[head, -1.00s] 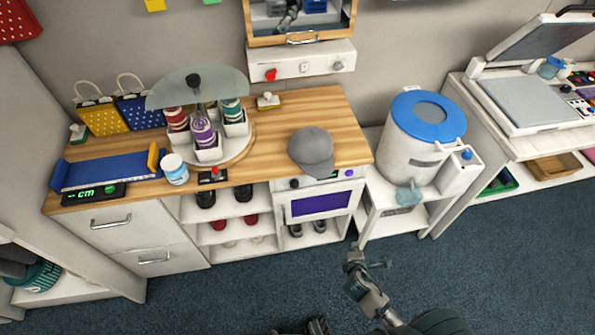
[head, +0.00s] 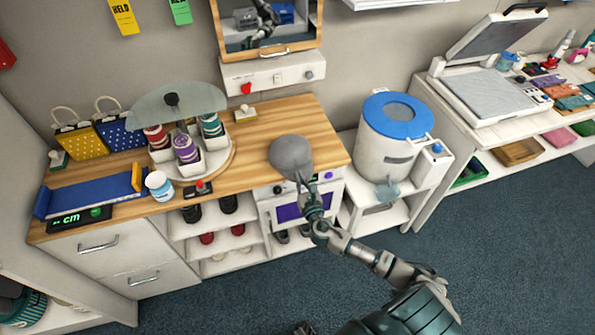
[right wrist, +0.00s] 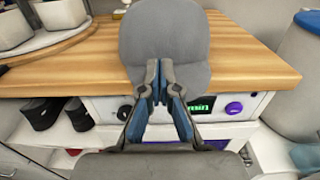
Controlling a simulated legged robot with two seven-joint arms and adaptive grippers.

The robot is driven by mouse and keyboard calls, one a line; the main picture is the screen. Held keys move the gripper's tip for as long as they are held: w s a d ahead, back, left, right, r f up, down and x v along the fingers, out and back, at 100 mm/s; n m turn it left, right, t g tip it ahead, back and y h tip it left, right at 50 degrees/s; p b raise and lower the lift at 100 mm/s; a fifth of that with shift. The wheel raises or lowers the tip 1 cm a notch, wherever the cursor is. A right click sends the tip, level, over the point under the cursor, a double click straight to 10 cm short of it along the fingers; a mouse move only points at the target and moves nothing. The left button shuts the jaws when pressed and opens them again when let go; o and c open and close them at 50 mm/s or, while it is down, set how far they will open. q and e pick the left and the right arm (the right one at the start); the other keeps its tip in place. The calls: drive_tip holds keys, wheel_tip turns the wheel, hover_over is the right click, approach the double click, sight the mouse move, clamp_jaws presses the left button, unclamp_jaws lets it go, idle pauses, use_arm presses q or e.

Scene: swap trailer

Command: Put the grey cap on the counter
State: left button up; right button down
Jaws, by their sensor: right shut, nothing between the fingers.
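The grey cap (head: 291,155) rests on the wooden counter (head: 258,134), near its front edge above the small white oven. In the right wrist view the cap (right wrist: 165,38) lies straight ahead, its brim toward me. My right gripper (head: 303,182) is at the front of the cap in the head view. In the right wrist view my right gripper (right wrist: 157,68) has its fingertips together, with nothing between them, and they overlap the cap's brim. I cannot tell whether they touch it. The brim is partly hidden behind the fingers. My left gripper is not in view.
A carousel (head: 215,160) with spools, a white jar (head: 159,185) and a blue tray (head: 92,191) stand left on the counter. A white bucket with a blue lid (head: 391,145) stands right. Bare wood lies behind the cap.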

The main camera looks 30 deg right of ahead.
sight(296, 165)
drive_tip(key=x, duration=0.3)
drive_tip(key=shift+w+a+r, duration=0.1)
drive_tip(key=shift+a, duration=0.2)
drive_tip(key=shift+w+d, duration=0.15)
drive_tip(key=shift+d+f, duration=0.2)
drive_tip(key=shift+d, duration=0.35)
drive_tip(key=x, duration=0.4)
drive_tip(key=a+x, duration=0.1)
drive_tip(key=x, duration=0.1)
drive_tip(key=shift+r, duration=0.1)
drive_tip(key=shift+w+d, duration=0.1)
drive_tip(key=shift+d, duration=0.3)
